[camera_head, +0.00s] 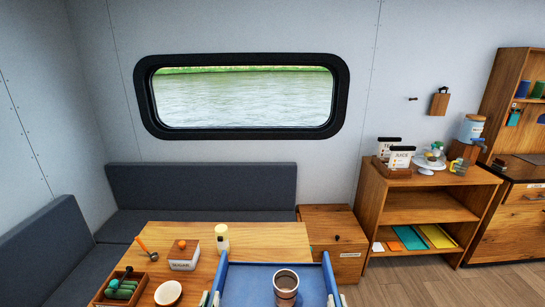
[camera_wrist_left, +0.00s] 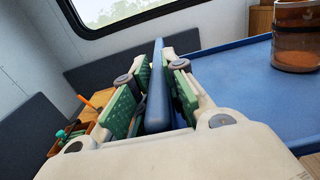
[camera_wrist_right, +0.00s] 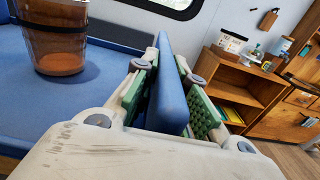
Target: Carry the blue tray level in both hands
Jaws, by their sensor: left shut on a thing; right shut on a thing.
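The blue tray (camera_head: 249,282) is at the bottom middle of the head view, in front of and overlapping the wooden table. A brown see-through cup (camera_head: 286,287) stands upright on it, right of its middle. My left gripper (camera_wrist_left: 158,92) is shut on the tray's left side wall, with green pads on either side of it. My right gripper (camera_wrist_right: 170,90) is shut on the tray's right side wall in the same way. In the head view only the tips of my left gripper (camera_head: 210,299) and right gripper (camera_head: 331,300) show at the lower edge. The tray's near edge is out of the head view.
Grey benches (camera_head: 200,187) line the wall. A shelf (camera_head: 420,208) stands at right, with open floor (camera_head: 400,290) before it.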

